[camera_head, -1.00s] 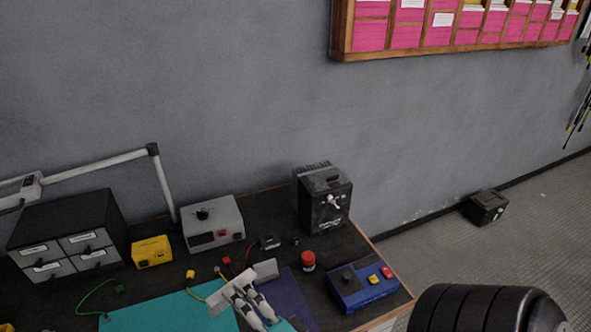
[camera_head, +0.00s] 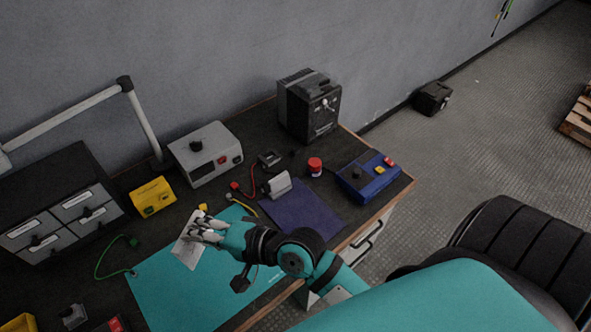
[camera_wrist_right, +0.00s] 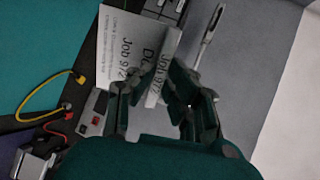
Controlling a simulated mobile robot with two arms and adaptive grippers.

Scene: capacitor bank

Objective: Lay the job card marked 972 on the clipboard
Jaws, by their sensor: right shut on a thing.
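My right gripper (camera_head: 203,232) is shut on a white job card (camera_head: 187,252) and holds it above the left part of the teal mat. The card is tilted. In the right wrist view the card (camera_wrist_right: 126,52) sits between the fingers of the gripper (camera_wrist_right: 153,88). Printed text on it reads "Job 972", on two faces that meet at an angle. Part of the card is hidden by the fingers. I cannot make out a clipboard in either view. My left gripper is not in view.
The teal mat (camera_head: 180,295) looks largely clear. A purple mat (camera_head: 305,210) lies right of it, with a grey metal block (camera_head: 277,186) by its edge. A blue control box (camera_head: 366,178), a red-capped item (camera_head: 315,166), a grey meter (camera_head: 205,153) and drawers (camera_head: 60,215) stand around.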

